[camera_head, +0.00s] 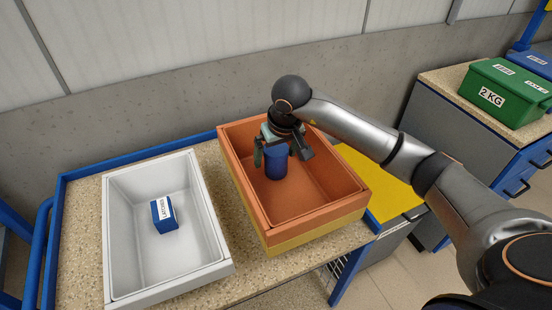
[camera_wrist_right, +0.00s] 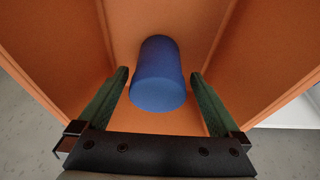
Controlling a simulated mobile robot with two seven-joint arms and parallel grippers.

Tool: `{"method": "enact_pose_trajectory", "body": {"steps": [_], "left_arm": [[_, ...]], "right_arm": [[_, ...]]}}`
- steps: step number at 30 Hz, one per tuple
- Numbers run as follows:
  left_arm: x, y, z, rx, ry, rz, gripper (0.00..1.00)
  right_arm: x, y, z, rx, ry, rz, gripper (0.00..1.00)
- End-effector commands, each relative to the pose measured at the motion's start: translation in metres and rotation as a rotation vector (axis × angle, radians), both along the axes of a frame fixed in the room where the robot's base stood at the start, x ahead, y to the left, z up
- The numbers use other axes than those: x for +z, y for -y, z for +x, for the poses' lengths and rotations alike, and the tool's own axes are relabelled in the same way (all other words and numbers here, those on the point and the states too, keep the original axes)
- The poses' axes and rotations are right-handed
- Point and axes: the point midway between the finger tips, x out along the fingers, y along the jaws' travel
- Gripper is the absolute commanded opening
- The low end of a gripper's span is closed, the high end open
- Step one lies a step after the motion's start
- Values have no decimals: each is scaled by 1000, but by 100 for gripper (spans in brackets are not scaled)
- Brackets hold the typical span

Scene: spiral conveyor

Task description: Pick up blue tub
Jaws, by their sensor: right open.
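The blue tub (camera_head: 276,163) is a dark blue cylinder standing inside the orange crate (camera_head: 338,207). In the right wrist view the tub (camera_wrist_right: 158,75) shows between the two green fingers, with a gap on each side. My right gripper (camera_head: 283,156) reaches down into the crate over the tub, its fingers open on either side of it. In the right wrist view the gripper (camera_wrist_right: 160,100) holds nothing. Part of the tub's top is hidden by the gripper in the head view. My left gripper is not in view.
A white crate (camera_head: 119,245) with a blue labelled box (camera_head: 164,214) stands left of the orange crate on a speckled table (camera_head: 85,206). The orange crate's walls surround the gripper closely. A green bin (camera_head: 507,92) stands on another table at the right.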

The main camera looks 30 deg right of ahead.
Motion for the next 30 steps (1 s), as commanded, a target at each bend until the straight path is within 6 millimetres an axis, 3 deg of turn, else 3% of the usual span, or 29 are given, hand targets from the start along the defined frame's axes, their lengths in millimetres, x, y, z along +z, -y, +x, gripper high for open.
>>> {"method": "enact_pose_trajectory", "body": {"steps": [6,15,30], "left_arm": [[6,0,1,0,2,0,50],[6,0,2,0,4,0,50],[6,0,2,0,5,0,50]], "right_arm": [[-29,2,10,-1,-2,1,100],[-35,3,12,1,0,0,100],[-34,3,12,1,0,0,45]]}}
